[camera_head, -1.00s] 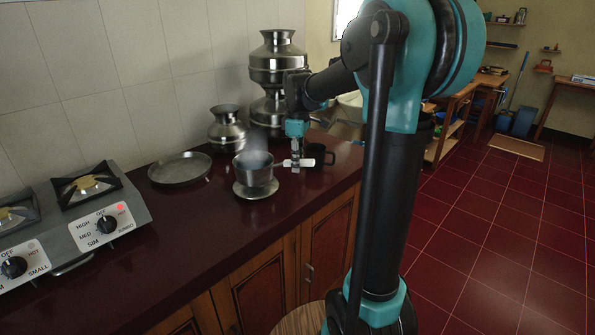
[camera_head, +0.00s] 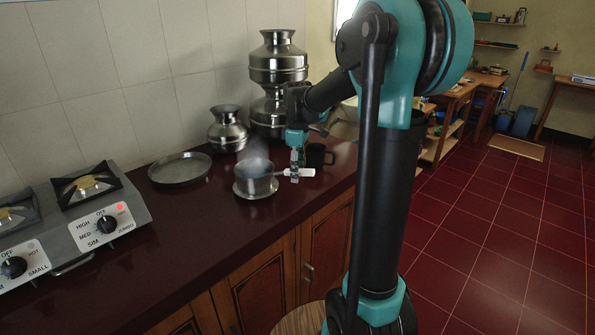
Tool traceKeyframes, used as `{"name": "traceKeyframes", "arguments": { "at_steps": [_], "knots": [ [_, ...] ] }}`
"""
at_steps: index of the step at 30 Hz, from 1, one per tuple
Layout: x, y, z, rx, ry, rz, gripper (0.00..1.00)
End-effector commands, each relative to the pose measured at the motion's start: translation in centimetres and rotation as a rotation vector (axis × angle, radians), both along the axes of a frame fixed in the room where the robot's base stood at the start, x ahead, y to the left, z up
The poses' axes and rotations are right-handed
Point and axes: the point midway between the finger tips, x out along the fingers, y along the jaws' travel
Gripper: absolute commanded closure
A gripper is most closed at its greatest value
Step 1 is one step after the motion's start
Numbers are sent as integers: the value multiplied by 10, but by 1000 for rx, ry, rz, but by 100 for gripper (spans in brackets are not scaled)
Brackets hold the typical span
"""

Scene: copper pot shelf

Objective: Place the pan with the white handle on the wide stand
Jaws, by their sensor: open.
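The steaming metal pan (camera_head: 256,176) with the white handle (camera_head: 302,173) is upright on the counter, its handle pointing right. A low, round, wide stand (camera_head: 243,194) is directly under it, its rim showing around the pan's base. The pan appears to rest on the stand. My gripper (camera_head: 294,174) points down at the handle near the pan, with its fingers open around or beside it. The exact gap between fingers and handle is too small to tell.
A shallow round metal tray (camera_head: 180,169) lies to the left, with a gas stove (camera_head: 95,215) beyond it. A small metal pot (camera_head: 227,130) and tall stacked pots (camera_head: 277,75) stand at the wall. A dark mug (camera_head: 316,155) stands close behind my gripper.

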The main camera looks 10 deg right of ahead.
Motion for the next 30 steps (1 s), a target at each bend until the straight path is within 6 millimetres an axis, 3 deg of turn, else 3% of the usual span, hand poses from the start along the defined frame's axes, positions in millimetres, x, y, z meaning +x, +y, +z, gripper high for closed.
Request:
{"name": "traceKeyframes", "arguments": {
  "at_steps": [5, 18, 24, 30],
  "knots": [
    [0, 0, 16, 0, 0, 0, 58],
    [0, -1, 99, 0, 0, 0, 58],
    [0, -1, 117, 0, 0, 0, 58],
    [0, -1, 120, 0, 0, 0, 58]
  ]
}}
